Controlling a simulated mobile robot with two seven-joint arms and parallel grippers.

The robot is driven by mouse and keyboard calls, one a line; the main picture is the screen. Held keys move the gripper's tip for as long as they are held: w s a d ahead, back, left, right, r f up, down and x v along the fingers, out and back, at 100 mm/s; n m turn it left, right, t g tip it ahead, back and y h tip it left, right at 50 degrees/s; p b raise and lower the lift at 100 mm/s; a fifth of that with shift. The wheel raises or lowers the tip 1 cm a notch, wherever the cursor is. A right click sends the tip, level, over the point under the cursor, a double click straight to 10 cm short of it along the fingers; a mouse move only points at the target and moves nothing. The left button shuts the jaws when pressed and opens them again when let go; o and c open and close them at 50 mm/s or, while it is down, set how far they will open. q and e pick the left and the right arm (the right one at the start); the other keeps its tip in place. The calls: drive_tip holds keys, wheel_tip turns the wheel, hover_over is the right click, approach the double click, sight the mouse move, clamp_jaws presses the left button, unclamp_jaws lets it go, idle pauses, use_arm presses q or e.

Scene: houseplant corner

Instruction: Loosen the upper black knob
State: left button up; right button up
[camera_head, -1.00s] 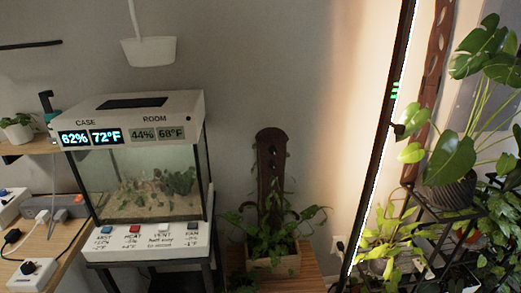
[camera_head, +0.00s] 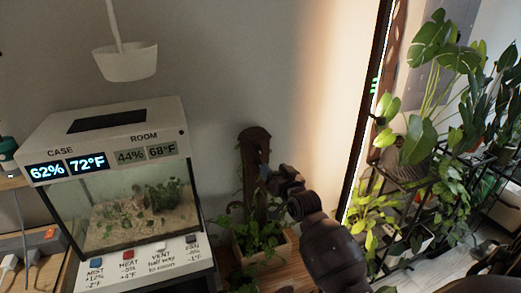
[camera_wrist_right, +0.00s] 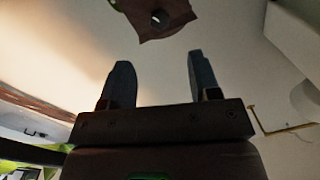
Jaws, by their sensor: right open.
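A brown upright board (camera_head: 253,150) with a rounded top rises from a planter behind the greenery. My right arm reaches toward it from the lower right. My right gripper (camera_head: 266,172) is close to the upper part of the board and covers some of it. In the right wrist view, my right gripper (camera_wrist_right: 161,78) is open, with nothing between its fingers. A black knob (camera_wrist_right: 158,18) on the brown wood shows beyond the fingertips, apart from them and roughly centred between them. I cannot make this knob out clearly in the head view. My left gripper is not in view.
A glass terrarium (camera_head: 130,215) with a white display top stands left of the board. A white hanging pot (camera_head: 125,62) is above it. A dark upright post (camera_head: 368,110) and a plant rack (camera_head: 405,180) with leafy plants stand to the right.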

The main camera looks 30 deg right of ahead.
sight(259, 150)
drive_tip(key=w, duration=0.3)
drive_tip(key=w+d, duration=0.1)
drive_tip(key=w, duration=0.3)
drive_tip(key=w+d+b, duration=0.1)
drive_tip(key=w, duration=0.2)
drive_tip(key=shift+w+r, duration=0.15)
drive_tip(key=shift+w, duration=0.25)
drive_tip(key=c, duration=0.9)
